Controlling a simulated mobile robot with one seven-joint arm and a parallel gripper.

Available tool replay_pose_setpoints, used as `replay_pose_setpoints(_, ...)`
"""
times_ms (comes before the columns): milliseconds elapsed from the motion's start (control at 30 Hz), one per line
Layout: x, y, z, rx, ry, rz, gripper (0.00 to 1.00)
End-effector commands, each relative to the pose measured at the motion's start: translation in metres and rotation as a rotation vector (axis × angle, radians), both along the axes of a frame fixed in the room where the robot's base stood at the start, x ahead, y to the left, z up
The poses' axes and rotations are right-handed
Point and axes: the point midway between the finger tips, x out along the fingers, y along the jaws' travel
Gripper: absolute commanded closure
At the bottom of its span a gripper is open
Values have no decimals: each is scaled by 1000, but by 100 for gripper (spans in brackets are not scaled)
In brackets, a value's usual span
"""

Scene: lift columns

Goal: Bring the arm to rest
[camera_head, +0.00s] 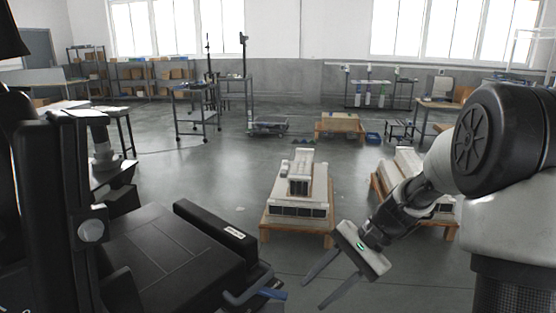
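My arm reaches in from the right side of the head view, bent, with its end pointing down and to the left. My gripper (313,290) is open, its two grey fingers spread apart with nothing between them. It hangs in front of the middle pallet and appears apart from everything around it. My black mobile base and column fill the lower left.
A wooden pallet (270,229) bearing white column parts (300,180) stands in the middle. A second loaded pallet (448,231) is partly behind my arm. Carts (195,110), shelves and tables line the back. Grey floor (235,165) is clear between them.

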Motion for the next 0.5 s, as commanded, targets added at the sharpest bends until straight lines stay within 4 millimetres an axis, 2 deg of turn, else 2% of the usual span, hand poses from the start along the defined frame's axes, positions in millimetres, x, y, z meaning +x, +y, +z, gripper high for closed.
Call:
replay_pose_setpoints(33,-13,1,18,-72,-64,55,60)
replay_pose_setpoints(200,-57,-6,61,-288,-260,227,60)
replay_pose_setpoints(400,-106,-20,100,-515,-495,402,60)
replay_pose_setpoints(500,-124,-28,112,-597,-588,466,60)
